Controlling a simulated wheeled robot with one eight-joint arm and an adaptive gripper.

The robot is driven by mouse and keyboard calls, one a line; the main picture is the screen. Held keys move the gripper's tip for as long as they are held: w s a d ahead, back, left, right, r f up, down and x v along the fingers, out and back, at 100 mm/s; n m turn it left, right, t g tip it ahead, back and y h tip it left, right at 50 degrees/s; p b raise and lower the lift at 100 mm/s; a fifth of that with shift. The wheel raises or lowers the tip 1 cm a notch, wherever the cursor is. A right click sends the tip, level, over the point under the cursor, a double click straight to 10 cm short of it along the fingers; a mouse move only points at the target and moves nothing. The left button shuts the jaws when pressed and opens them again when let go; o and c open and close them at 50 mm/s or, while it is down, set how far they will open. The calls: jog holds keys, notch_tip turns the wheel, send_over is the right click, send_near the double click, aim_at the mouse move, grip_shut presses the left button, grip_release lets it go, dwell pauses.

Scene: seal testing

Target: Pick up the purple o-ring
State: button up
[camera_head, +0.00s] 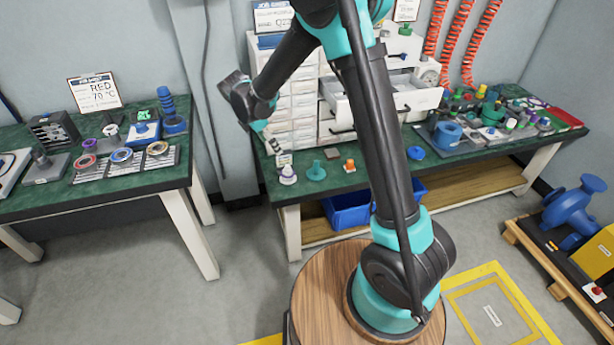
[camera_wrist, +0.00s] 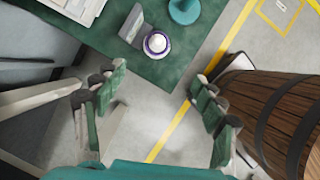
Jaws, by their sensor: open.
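A purple o-ring (camera_wrist: 157,44) sits around a white, round-topped piece near the green bench's edge in the wrist view. The same purple-banded white piece (camera_head: 288,176) stands at the front left of the middle bench in the head view. My gripper (camera_wrist: 160,98) is open, with nothing between its fingers. In the head view my gripper (camera_head: 272,143) hangs above the bench's left end, a little above and behind the white piece.
A teal flanged piece (camera_head: 316,171) and an orange-and-white piece (camera_head: 349,166) stand right of the purple-banded piece. A small label stand (camera_wrist: 131,25) is close beside it. A white drawer cabinet (camera_head: 293,100) with open drawers rises behind. Floor is clear between the benches.

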send_over(285, 169)
jog(key=s+a, duration=0.1)
jog(key=f, duration=1)
jog(key=shift+s+f, duration=0.2)
jog(key=shift+f, duration=0.05)
jog(key=shift+a+x, duration=0.15)
jog(key=shift+x, duration=1.2)
jog(key=shift+a+x, duration=0.15)
jog(key=shift+x, duration=1.2)
jog(key=shift+w+f, duration=0.1)
jog(key=shift+w, duration=0.05)
jog(key=shift+c, duration=0.6)
jog(key=c, duration=0.8)
jog(key=shift+o, duration=0.2)
jog(key=shift+r, duration=0.2)
notch_tip(285, 169, up, 27)
